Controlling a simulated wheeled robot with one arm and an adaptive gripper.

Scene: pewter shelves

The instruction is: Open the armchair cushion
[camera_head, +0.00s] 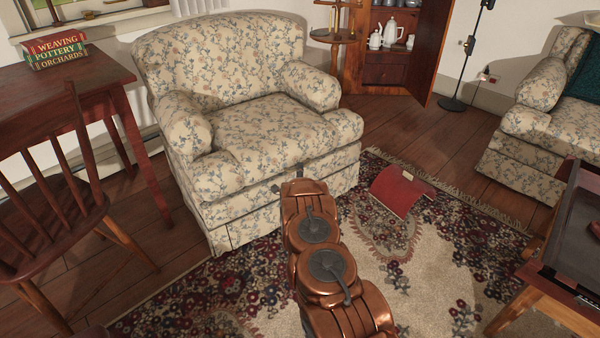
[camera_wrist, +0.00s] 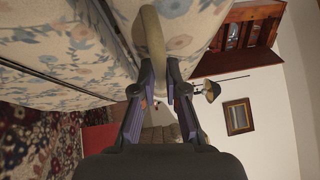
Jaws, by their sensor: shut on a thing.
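The armchair (camera_head: 240,100) has cream floral fabric, and its seat cushion (camera_head: 265,128) lies flat between the arms. My gripper (camera_head: 288,178) is at the front edge of the seat, with my copper arm hiding part of the chair's front. In the wrist view, which is turned sideways, my gripper (camera_wrist: 162,80) has its dark fingers on either side of a tan rounded strip (camera_wrist: 153,45) at the front of the floral cushion (camera_wrist: 185,25). The fingers are shut on this strip. The exact contact is small and partly hidden by the fingertips.
A wooden chair (camera_head: 62,190) and desk (camera_head: 95,85) with books (camera_head: 57,50) stand at the left. A red book-like object (camera_head: 402,191) lies on the patterned rug (camera_head: 440,262). A low table (camera_head: 560,265) and floral sofa (camera_head: 545,125) stand at the right.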

